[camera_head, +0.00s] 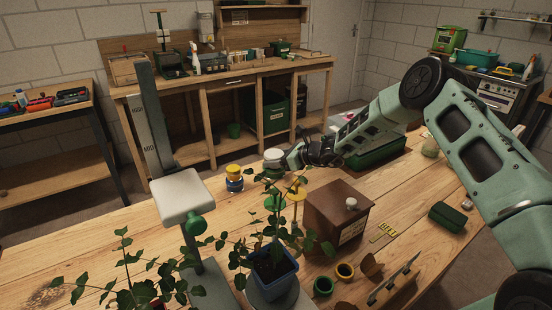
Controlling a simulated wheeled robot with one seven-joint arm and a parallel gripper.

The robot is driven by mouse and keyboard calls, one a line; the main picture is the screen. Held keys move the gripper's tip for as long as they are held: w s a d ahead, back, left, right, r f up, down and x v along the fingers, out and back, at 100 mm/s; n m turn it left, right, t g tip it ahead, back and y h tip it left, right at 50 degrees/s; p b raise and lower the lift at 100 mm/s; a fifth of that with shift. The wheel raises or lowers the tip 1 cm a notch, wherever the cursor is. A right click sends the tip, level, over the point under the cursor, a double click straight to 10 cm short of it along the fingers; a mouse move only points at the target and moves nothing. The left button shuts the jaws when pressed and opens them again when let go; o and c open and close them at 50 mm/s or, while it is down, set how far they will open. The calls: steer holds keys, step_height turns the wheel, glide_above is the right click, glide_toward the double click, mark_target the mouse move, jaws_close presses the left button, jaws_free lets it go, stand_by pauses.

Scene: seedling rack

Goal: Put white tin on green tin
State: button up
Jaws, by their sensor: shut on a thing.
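The white tin (273,157) is held above the wooden table by my gripper (284,158), which reaches in from the right and is shut on it. The tin looks about upright. How well the two line up cannot be told from this view.
Yellow and dark blue tins (234,178) are stacked to the left. A potted plant (272,272) rises in front, and a brown wooden box (337,215) stands to the right. A grey stand (186,195) is at the left. Bare table (110,232) lies further left.

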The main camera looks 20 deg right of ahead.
steer(key=shift+f, duration=0.2)
steer(key=o, duration=1)
steer(key=shift+o, duration=0.2)
steer(key=shift+r, duration=0.1)
steer(key=shift+r, duration=0.25)
steer(key=b+v, duration=0.1)
steer(key=v, duration=1.1)
